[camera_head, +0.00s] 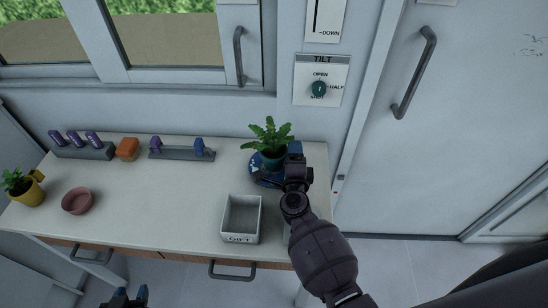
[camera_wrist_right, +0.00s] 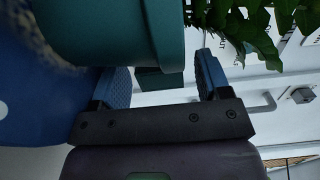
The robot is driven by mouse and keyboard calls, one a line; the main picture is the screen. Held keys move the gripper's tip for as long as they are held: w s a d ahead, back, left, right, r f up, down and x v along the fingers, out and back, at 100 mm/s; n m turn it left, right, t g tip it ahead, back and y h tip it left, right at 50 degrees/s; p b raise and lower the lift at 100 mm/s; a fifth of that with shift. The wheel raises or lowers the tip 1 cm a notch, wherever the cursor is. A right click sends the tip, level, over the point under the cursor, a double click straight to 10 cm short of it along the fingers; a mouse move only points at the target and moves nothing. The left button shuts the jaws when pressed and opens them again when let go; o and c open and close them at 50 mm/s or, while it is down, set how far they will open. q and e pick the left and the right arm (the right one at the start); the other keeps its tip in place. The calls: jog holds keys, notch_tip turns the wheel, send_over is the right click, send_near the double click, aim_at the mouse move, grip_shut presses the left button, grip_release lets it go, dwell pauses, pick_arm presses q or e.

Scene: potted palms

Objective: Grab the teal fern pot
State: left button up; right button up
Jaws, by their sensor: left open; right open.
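In the right wrist view the pot (camera_wrist_right: 110,30) fills the upper left, and my right gripper (camera_wrist_right: 163,75) is open. A small teal block, apparently the pot's handle, shows between the fingers, with gaps to both. My left gripper (camera_head: 128,297) is open at the bottom edge, below the counter front, far from the pot.
A grey box marked GIFT (camera_head: 240,218) stands in front of the pot. A pink bowl (camera_head: 77,201), a yellow plant pot (camera_head: 28,193), an orange block (camera_head: 127,149) and two grey racks (camera_head: 84,151) are further left. The middle of the counter (camera_head: 160,190) is clear.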

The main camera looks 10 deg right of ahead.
jog(key=shift+w+d, duration=0.1)
jog(key=shift+w, duration=0.25)
jog(key=c, duration=1.1)
pick_arm(q)
jog(key=shift+s+f, duration=0.15)
jog(key=shift+s, duration=0.2)
pick_arm(e)
jog(key=shift+o, duration=0.2)
jog(key=shift+r, duration=0.1)
